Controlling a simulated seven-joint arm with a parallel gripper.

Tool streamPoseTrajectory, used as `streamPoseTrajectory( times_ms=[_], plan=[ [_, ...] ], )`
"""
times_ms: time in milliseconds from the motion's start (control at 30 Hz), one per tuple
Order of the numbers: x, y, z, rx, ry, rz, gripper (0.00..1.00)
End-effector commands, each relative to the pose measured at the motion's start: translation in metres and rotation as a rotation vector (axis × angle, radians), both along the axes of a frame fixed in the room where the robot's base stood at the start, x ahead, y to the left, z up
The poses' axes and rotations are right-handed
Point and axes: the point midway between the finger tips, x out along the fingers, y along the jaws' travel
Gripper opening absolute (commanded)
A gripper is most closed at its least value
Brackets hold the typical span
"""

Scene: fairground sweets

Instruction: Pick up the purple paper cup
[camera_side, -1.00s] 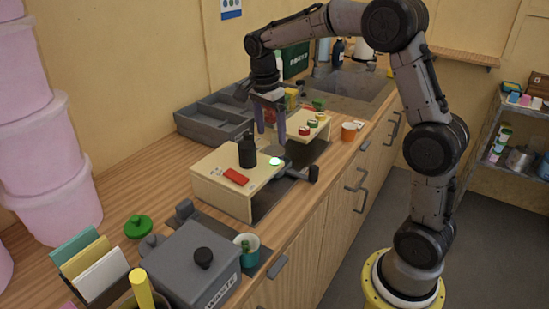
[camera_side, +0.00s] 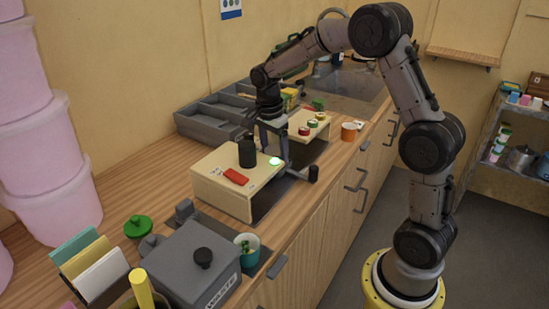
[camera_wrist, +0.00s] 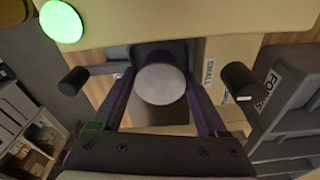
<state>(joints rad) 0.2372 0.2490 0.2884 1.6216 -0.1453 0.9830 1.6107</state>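My gripper (camera_side: 272,170) reaches down in the gap between two pale wooden blocks. In the wrist view its two fingers (camera_wrist: 161,85) are spread, one on each side of a round pale grey disc (camera_wrist: 162,86). A dark purple edge shows behind the disc, so this may be the purple paper cup seen from above, but I cannot be sure. I cannot tell whether the fingers touch it. In the side view the front block and the fingers hide this spot, and no purple cup can be made out.
The rear block bears several small coloured tubs. Dark knobs flank the fingers in the wrist view. An orange cup (camera_side: 349,132) stands right.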

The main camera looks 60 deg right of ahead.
Motion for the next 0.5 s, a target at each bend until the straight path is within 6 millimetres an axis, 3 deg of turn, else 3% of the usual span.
streamPoseTrajectory(
  times_ms=[33, 367, 500],
  plan=[
    [0.0001, 0.0, 0.0002, 0.0, 0.0, 0.0, 0.65],
    [0.0002, 0.0, 0.0006, 0.0, -0.001, 0.0, 0.05],
    [0.0002, 0.0, 0.0007, 0.0, -0.001, 0.0, 0.04]
  ],
)
